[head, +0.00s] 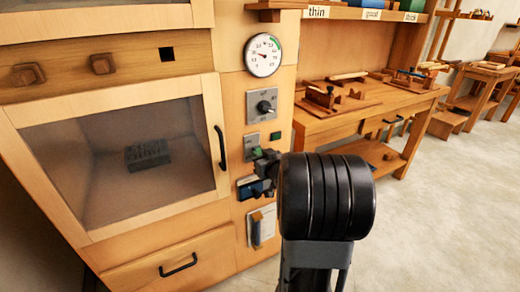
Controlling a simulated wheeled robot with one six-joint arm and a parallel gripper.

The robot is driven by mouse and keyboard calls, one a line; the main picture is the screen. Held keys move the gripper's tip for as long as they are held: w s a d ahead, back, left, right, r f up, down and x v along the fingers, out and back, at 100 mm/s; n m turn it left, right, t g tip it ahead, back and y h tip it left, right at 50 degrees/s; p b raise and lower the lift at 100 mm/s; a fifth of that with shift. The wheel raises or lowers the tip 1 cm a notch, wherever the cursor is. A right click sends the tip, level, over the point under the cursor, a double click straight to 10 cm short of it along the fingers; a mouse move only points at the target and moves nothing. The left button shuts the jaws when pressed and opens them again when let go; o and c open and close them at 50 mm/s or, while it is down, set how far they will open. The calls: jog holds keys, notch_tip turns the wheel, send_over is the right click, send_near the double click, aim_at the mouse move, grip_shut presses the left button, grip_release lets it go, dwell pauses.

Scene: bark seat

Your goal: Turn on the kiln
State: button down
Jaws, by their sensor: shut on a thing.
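The kiln (206,100) stands at the left, a pale wooden cabinet with a closed glass door; a dark block shows dimly inside. On its right panel are a round white gauge (263,55), a grey plate with a black knob (265,105), a small green square (276,135) and a lower grey plate (251,142). My gripper (262,160) is at that lower plate, shut on what looks like a small green switch piece (257,151). Its fingers and my wrist hide part of the plate, so the exact hold is hard to see.
The kiln door's black handle (220,147) is to the left. A wooden workbench (355,125) with tools stands at the right. The floor (440,220) at right is clear.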

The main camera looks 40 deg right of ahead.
aim_at(259, 151)
notch_tip(259, 151, up, 2)
jog(key=g+p, duration=0.2)
jog(key=p, duration=0.5)
jog(key=shift+s+r, duration=0.1)
jog(key=shift+s, duration=0.05)
jog(key=g+p, duration=0.2)
jog(key=p, duration=0.4)
jog(key=r+g+p, duration=0.1)
jog(key=p, duration=0.5)
jog(key=shift+g+y, duration=0.4)
jog(key=g+p, duration=0.2)
jog(key=p, duration=0.7)
jog(key=shift+r+g, duration=0.1)
jog(key=shift+g, duration=0.2)
jog(key=p, duration=0.3)
jog(key=shift+g+y, duration=0.3)
jog(key=shift+f+g+p, duration=0.25)
jog(key=shift+g+p, duration=0.15)
jog(key=shift+p, duration=0.75)
jog(key=c, duration=1)
grip_release()
jog(key=shift+o, duration=0.2)
